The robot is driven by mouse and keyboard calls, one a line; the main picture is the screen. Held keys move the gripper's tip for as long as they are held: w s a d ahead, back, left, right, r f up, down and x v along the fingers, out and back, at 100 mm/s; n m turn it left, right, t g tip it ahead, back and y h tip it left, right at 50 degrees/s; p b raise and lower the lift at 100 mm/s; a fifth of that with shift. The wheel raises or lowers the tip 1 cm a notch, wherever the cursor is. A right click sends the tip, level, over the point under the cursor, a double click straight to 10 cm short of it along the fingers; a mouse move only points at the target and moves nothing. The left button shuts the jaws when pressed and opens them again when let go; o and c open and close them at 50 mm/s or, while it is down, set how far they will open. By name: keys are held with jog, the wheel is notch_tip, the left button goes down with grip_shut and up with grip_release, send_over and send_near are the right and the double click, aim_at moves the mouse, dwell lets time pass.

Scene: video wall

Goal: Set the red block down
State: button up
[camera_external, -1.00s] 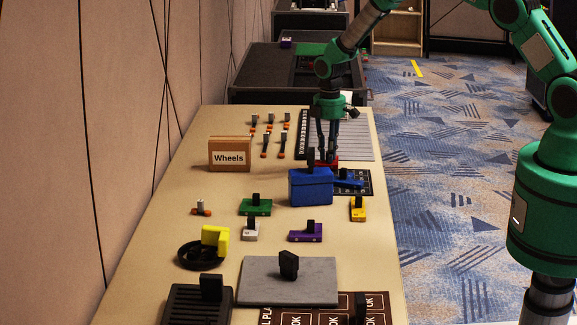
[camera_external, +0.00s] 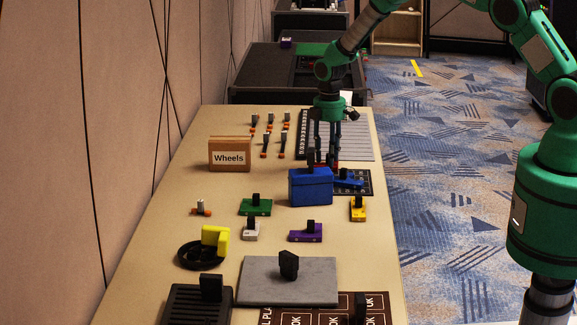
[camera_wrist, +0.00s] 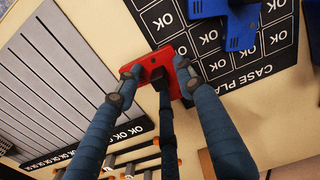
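The red block (camera_wrist: 180,47) has a black upright handle (camera_wrist: 159,76) and is at the edge of the black "CASE PLATE" mat (camera_wrist: 231,72) in the wrist view. Whether it rests fully flat is hard to tell. My gripper (camera_wrist: 157,70) is open around it, with its outer fingers spread to either side of the handle and a third finger below. A gap shows between the outer fingertips and the handle. In the external view my gripper (camera_external: 324,164) is low behind the blue box (camera_external: 310,187), which hides most of the red block.
A blue part (camera_wrist: 238,22) sits on the mat close to the red block. The grey striped panel (camera_wrist: 62,77) is on the other side. A "Wheels" box (camera_external: 230,153) and several handled blocks, including a green one (camera_external: 255,207), stand on the table.

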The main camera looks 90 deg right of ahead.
notch_tip(320, 180, up, 13)
jog(key=p, duration=0.2)
jog(key=shift+f, duration=0.15)
dwell(0.4)
dwell(0.5)
